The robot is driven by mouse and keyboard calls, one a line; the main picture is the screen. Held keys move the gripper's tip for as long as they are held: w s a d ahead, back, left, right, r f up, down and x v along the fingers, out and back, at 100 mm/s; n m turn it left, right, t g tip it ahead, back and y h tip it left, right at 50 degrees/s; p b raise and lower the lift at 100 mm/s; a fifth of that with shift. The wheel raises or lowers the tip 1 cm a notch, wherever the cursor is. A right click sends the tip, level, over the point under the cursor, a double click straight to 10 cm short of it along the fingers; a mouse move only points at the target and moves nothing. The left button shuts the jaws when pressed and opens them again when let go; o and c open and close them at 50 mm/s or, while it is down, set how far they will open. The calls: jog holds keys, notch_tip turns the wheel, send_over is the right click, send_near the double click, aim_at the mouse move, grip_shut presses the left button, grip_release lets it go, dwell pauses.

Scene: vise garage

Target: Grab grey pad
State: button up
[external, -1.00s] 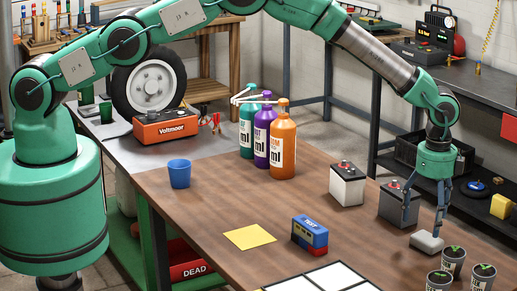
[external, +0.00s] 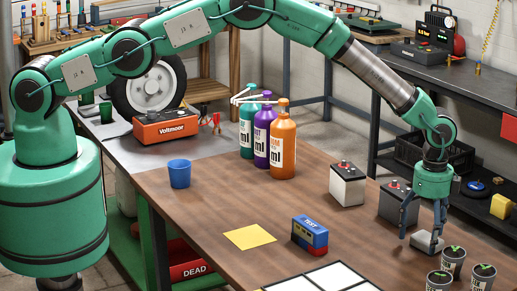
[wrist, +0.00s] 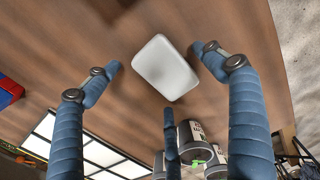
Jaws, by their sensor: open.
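The grey pad (external: 427,241) is a small light block lying on the wooden table near its right edge. In the wrist view the pad (wrist: 165,68) lies flat and tilted, in the space between the spread fingers. My gripper (external: 424,232) points down just above the pad, its fingers on either side of it. In the wrist view my gripper (wrist: 160,75) has blue fingers that stand apart from the pad, with a third finger below it. The gripper is open and holds nothing.
Several potted plants (external: 453,262) stand close in front of the pad. A dark grey battery (external: 394,203) stands just behind it, and a white battery (external: 347,186) further left. A blue and red box (external: 310,234) and a yellow sheet (external: 249,237) lie left, with bare table between.

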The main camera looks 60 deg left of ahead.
aim_at(424, 239)
jog(key=shift+c, duration=0.2)
jog(key=c, duration=1.1)
jog(key=shift+r, duration=0.15)
jog(key=shift+r, duration=1.75)
jog(key=s+a, duration=0.3)
jog(key=s, duration=0.1)
jog(key=s+a, duration=0.3)
jog(key=s, duration=0.1)
jog(key=s+a+r+p, duration=0.1)
jog(key=s+a, duration=0.2)
jog(key=s, duration=0.2)
jog(key=shift+a+r, duration=0.1)
